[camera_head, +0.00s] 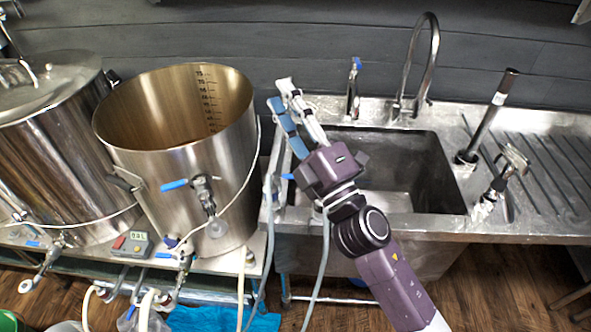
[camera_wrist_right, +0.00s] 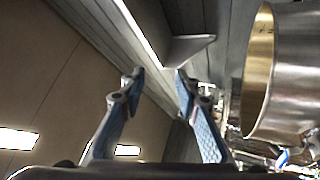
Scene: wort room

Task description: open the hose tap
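My right gripper (camera_head: 281,95) reaches over the left end of the sink, its fingertips pointing up and back. In the right wrist view the two blue-padded fingers (camera_wrist_right: 158,77) stand apart with nothing between them. A small blue lever (camera_head: 288,176) shows just left of the gripper body, by the sink's left edge, where hoses (camera_head: 266,225) hang down. The gripper partly hides this spot. A slim tap with a blue top (camera_head: 354,85) stands at the back of the sink, apart from the gripper. I cannot tell which one is the hose tap. My left gripper is not in view.
An open steel kettle (camera_head: 220,140) with a blue-handled valve (camera_head: 174,184) stands left of the sink. A lidded kettle (camera_head: 60,150) is further left. The sink (camera_head: 425,228) has a curved faucet (camera_head: 431,50) and a standing pipe (camera_head: 490,110).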

